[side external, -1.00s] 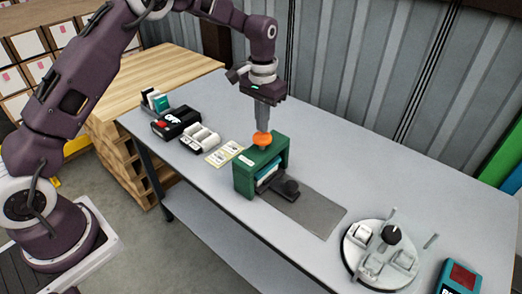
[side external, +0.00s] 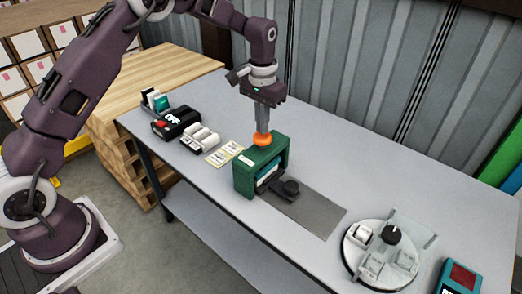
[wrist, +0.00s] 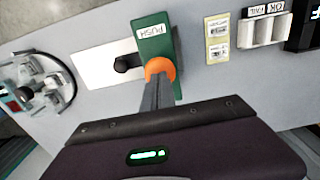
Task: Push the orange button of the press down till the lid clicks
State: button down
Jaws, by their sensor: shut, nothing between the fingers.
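The green press (side external: 245,178) stands on the grey table, with its orange button (side external: 262,141) on top. In the wrist view the press top (wrist: 152,36) carries a "PUSH" label, and the orange button (wrist: 160,68) shows just beyond my fingertips. My gripper (side external: 262,130) is shut and empty, pointing down, its fingertips at the top of the button. The button sits low, close to the press top. In the wrist view my fingers (wrist: 158,84) cover part of the button. A white and blue item (side external: 267,173) shows inside the press opening; the lid's state is not clear.
A round fixture (side external: 358,262) with white parts stands at right, near a teal device (side external: 462,278).

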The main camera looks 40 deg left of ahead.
jog(key=shift+f, duration=1.3)
notch_tip(320, 180, up, 9)
dwell(0.4)
